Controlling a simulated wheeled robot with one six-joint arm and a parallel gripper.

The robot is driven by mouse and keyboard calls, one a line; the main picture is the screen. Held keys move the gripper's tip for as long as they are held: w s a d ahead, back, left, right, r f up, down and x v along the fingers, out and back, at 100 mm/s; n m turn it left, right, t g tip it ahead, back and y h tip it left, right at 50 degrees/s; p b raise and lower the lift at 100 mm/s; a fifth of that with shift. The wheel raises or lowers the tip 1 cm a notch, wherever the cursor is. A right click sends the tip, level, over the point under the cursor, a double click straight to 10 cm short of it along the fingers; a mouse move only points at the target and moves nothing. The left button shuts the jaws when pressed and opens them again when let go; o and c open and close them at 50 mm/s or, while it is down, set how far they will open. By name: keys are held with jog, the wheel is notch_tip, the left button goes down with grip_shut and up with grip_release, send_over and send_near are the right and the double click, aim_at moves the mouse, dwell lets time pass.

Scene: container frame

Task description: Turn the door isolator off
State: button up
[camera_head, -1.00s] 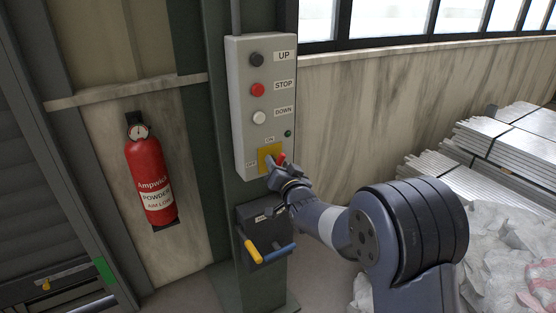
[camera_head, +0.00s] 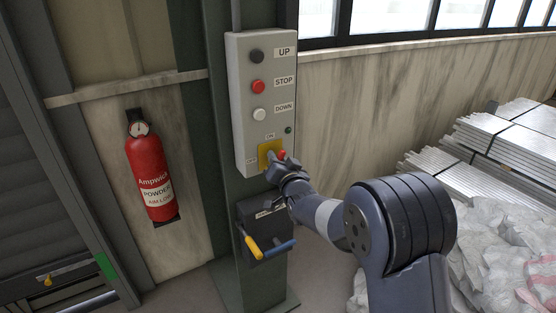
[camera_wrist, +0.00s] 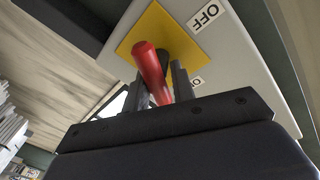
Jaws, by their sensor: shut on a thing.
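The door isolator is a red handle (camera_wrist: 150,70) on a yellow plate (camera_head: 264,150) at the bottom of a grey control box (camera_head: 240,110). A label reading OFF (camera_wrist: 206,14) shows beside the plate in the wrist view, and an ON label (camera_head: 270,135) sits above the plate in the head view. My gripper (camera_wrist: 160,92) is shut on the red handle, with its dark fingers on either side of the handle. In the head view my gripper hides part of the handle and plate. The handle's exact angle is hard to tell there.
UP (camera_head: 256,56), STOP (camera_head: 258,86) and DOWN (camera_head: 259,114) buttons line the box above. Below is a dark box (camera_head: 262,212) with yellow and blue levers. A red fire extinguisher (camera_head: 150,175) hangs left. Metal stacks (camera_head: 500,135) and white sacks (camera_head: 500,245) lie right.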

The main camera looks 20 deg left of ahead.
jog(key=shift+m+b, duration=0.35)
jog(key=shift+m, duration=0.05)
jog(key=shift+c, duration=0.2)
jog(key=shift+w+m+g+b, duration=0.1)
jog(key=shift+m+g+b, duration=0.3)
jog(key=shift+m, duration=0.6)
jog(key=shift+w+d+r+m+g+p, duration=0.15)
jog(key=shift+m+p, duration=0.25)
jog(key=shift+m, duration=0.2)
jog(key=shift+s+r+m+g+p, duration=0.15)
jog(key=shift+m+p, duration=0.25)
jog(key=shift+m, duration=0.2)
jog(key=m+p, duration=0.2)
jog(key=p, duration=0.2)
jog(key=shift+w+m+g, duration=0.15)
jog(key=shift+m+g, duration=0.25)
jog(key=m+p, duration=0.1)
jog(key=p, duration=0.1)
jog(key=m+p, duration=0.1)
jog(key=p, duration=0.1)
jog(key=shift+f+g, duration=0.35)
jog(key=shift+g, duration=0.05)
jog(key=shift+m, duration=0.3)
jog(key=o, duration=1)
jog(key=shift+f, duration=0.15)
jog(key=shift+c, duration=0.2)
jog(key=shift+d, duration=0.1)
jog(key=b+v, duration=0.2)
jog(key=v, duration=0.8)
jog(key=shift+s+d, duration=0.25)
